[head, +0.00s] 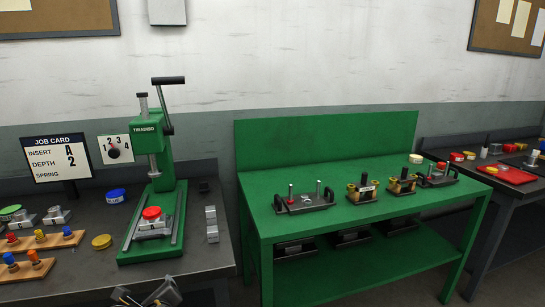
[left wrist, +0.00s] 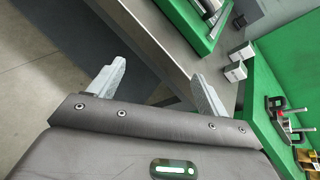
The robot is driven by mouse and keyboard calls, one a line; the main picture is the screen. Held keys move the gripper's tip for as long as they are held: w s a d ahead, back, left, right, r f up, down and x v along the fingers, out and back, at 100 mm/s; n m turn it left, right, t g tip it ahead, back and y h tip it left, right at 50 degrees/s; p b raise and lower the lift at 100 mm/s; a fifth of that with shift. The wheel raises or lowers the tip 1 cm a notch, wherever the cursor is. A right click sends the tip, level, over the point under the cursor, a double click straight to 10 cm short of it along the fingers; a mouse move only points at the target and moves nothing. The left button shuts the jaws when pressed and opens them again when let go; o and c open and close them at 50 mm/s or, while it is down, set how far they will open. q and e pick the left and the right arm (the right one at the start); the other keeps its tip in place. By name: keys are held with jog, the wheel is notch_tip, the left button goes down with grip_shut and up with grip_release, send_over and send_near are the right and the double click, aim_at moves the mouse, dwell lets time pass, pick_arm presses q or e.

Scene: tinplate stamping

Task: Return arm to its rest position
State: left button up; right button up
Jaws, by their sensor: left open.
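My left gripper (head: 148,296) shows at the bottom edge of the head view, in front of the dark bench. In the left wrist view the left gripper (left wrist: 155,88) has its two grey fingers wide apart with nothing between them. The fingers are over the front edge of the bench and the floor. My right gripper is in neither view. The green press (head: 158,180) stands on the dark bench, with a red-topped piece (head: 151,213) on its base. A job card (head: 57,158) reads insert A, depth 2.
The dark bench (head: 85,278) also holds metal blocks (head: 211,223), a yellow disc (head: 102,241), a blue disc (head: 115,196) and wooden racks (head: 40,242). A green table (head: 300,228) with several fixtures stands to the right. A red tray (head: 508,174) lies on the far-right bench.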

pick_arm(q)
jog(key=s+d+f+n+g+h, duration=0.25)
jog(key=s+d+f+n, duration=0.2)
jog(key=s+f, duration=0.25)
jog(key=s+d+f+n+g+h, duration=0.2)
jog(key=s+d+f+n+h, duration=0.1)
jog(key=s+f+n, duration=0.35)
jog(key=s+a+f+n+g+h, duration=0.1)
jog(key=s+f+n, duration=0.1)
jog(key=s+n, duration=0.5)
jog(key=s+a+f+n+g, duration=0.25)
jog(key=s+n, duration=0.25)
jog(key=s, duration=0.5)
jog(key=s+f+x, duration=0.1)
jog(key=s+x, duration=0.2)
jog(key=x, duration=1)
jog(key=s+x, duration=0.3)
jog(key=x, duration=1)
jog(key=s+a+f+g, duration=0.1)
jog(key=s+a+f, duration=0.2)
jog(key=s+f, duration=1.2)
jog(key=shift+s+f+m+g, duration=0.3)
jog(key=shift+s+f+m, duration=0.1)
jog(key=shift+s, duration=0.3)
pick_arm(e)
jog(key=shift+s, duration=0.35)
